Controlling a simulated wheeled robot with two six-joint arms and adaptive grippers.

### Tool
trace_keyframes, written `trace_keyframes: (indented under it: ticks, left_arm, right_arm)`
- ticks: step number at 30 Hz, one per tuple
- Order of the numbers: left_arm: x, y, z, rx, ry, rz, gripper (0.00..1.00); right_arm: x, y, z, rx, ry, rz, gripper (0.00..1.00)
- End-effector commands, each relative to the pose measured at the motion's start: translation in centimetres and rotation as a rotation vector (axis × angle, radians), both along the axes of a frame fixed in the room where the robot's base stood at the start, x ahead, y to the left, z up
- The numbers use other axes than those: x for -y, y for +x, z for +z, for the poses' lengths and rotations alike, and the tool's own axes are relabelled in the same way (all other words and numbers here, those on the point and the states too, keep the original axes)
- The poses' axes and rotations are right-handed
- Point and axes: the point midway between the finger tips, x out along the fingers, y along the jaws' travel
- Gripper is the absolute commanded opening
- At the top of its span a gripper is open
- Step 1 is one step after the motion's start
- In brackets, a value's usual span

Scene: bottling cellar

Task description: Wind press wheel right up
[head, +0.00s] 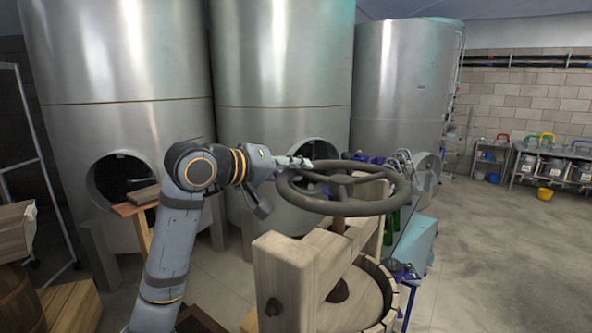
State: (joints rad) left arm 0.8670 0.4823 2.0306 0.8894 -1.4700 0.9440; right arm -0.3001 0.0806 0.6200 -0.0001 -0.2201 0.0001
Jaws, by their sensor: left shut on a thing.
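The dark press wheel (342,208) lies level on top of an upright screw (339,226), right of the picture's middle in the head view. The screw passes down through the thick wooden crossbeam (315,257) of the press. Below is a round wooden plate (355,300) inside a slatted basket (398,318). My left gripper (304,163) reaches in from the left and is shut on the wheel at the far left part of its rim. The exact finger contact is small and hard to make out. My right gripper is not in view.
Large steel tanks (282,60) stand behind the press, with round hatches low down. A barrel (20,297) and wooden crates (72,308) are at the left. Blue-grey equipment (415,245) stands close right of the press. The floor (510,255) farther right is clear.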

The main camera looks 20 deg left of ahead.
Motion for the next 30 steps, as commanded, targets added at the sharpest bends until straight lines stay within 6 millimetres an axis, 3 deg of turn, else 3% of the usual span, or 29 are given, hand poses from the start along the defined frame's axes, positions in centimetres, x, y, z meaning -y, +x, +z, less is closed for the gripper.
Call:
trace_keyframes:
  ticks: [5, 6, 11, 22, 30]
  left_arm:
    - [0.0, 0.0, -0.6, -0.014, 0.006, -0.004, 0.0]
    - [0.0, 0.0, -0.6, -0.015, 0.006, -0.005, 0.27]
    - [0.0, 0.0, -0.5, -0.013, 0.005, -0.006, 0.49]
    - [-0.3, -0.4, -0.1, -0.005, 0.004, 0.0, 0.49]
    - [-2.2, -3.7, 0.8, -0.006, 0.011, 0.004, 0.49]
  right_arm:
    - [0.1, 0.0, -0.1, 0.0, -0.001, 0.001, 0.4]
    - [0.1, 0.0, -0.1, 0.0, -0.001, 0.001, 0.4]
    - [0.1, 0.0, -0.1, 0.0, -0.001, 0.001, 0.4]
    - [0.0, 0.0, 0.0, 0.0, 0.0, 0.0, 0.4]
    - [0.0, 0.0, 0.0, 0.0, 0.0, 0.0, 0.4]
